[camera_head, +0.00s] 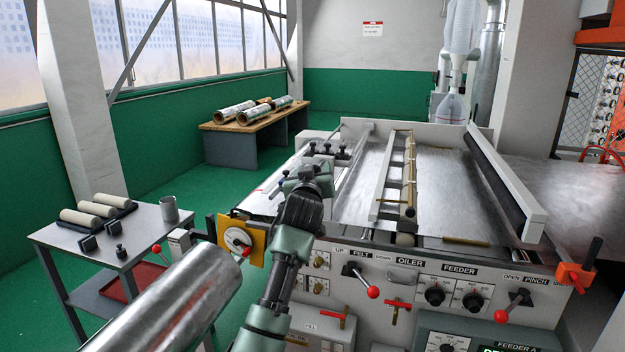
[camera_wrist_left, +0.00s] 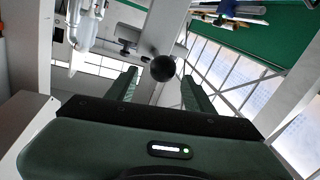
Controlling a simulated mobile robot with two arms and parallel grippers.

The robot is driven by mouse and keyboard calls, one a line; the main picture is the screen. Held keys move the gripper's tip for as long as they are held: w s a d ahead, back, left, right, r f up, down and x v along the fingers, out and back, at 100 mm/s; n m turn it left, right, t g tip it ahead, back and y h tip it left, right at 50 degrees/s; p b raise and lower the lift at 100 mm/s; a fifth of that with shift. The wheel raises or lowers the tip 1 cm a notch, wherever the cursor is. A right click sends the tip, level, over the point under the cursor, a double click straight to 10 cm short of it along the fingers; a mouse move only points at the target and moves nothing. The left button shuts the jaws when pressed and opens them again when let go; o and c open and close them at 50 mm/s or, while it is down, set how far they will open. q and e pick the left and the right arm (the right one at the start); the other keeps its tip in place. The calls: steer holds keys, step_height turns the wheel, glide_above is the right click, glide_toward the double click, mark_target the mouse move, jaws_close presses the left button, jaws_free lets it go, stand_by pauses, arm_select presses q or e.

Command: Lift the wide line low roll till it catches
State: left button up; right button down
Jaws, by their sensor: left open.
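My left gripper (camera_head: 304,180) is over the left part of the machine (camera_head: 400,262), partly hidden by its own wrist. In the left wrist view the gripper (camera_wrist_left: 160,76) is open, with its two green fingers apart. A black ball knob (camera_wrist_left: 163,68) on a pale bar shows between the fingertips; I cannot tell how far beyond them it is. In the head view several small black knobs (camera_head: 327,149) stand just behind the gripper. I cannot tell for certain which part is the wide line's low roll. My right gripper is not in view.
A tan roller (camera_head: 410,178) and a dark-faced long bar (camera_head: 500,188) lie across the metal bed on the right. Red-balled levers (camera_head: 372,291) stick out in front. A cart (camera_head: 125,240) with pale rollers and a bench (camera_head: 250,128) with foil rolls stand left.

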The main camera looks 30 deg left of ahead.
arm_select(q)
steer(key=b+v, duration=0.1)
steer(key=v, duration=0.3)
steer(key=shift+s+d+r, duration=0.15)
steer(key=shift+s+d, duration=0.05)
steer(key=shift+s, duration=0.2)
